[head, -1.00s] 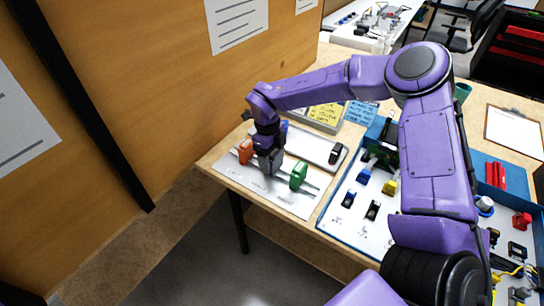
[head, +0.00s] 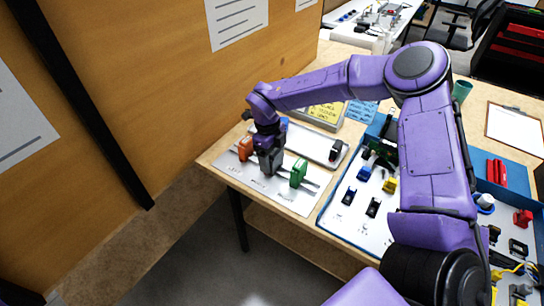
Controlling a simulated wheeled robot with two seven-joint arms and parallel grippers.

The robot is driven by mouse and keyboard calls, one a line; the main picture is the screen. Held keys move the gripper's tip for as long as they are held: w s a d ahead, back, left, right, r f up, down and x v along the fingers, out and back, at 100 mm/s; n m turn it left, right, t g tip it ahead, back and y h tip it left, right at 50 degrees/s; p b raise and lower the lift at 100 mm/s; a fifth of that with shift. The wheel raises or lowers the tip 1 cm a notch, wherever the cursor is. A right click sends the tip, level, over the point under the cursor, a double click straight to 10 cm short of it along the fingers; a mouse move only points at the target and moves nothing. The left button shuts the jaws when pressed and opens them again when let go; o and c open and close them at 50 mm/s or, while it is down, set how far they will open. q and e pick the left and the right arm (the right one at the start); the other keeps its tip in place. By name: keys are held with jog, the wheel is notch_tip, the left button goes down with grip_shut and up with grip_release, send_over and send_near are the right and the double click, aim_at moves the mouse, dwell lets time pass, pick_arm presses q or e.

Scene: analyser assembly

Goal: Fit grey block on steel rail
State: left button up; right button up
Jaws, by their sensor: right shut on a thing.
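The steel rail (head: 312,184) lies along a pale base plate (head: 288,204) at the left end of the table. An orange block (head: 246,148) stands on the rail to the left and a green block (head: 298,172) to the right. My right gripper (head: 269,152) points down between them and is shut on the grey block (head: 270,163). The grey block is at the rail, but I cannot tell whether it is seated on it. The gripper hides its upper part. My left gripper is not in view.
A white tray (head: 312,147) with a dark part (head: 336,150) lies behind the rail. A blue-rimmed tray (head: 330,226) with several small coloured parts is to the right. A wooden partition (head: 150,90) rises behind, on the left.

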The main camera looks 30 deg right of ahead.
aim_at(274, 151)
jog(key=shift+f, duration=0.1)
jog(key=o, duration=1.1)
jog(key=shift+o, duration=0.2)
notch_tip(274, 151, up, 7)
jog(key=p, duration=0.6)
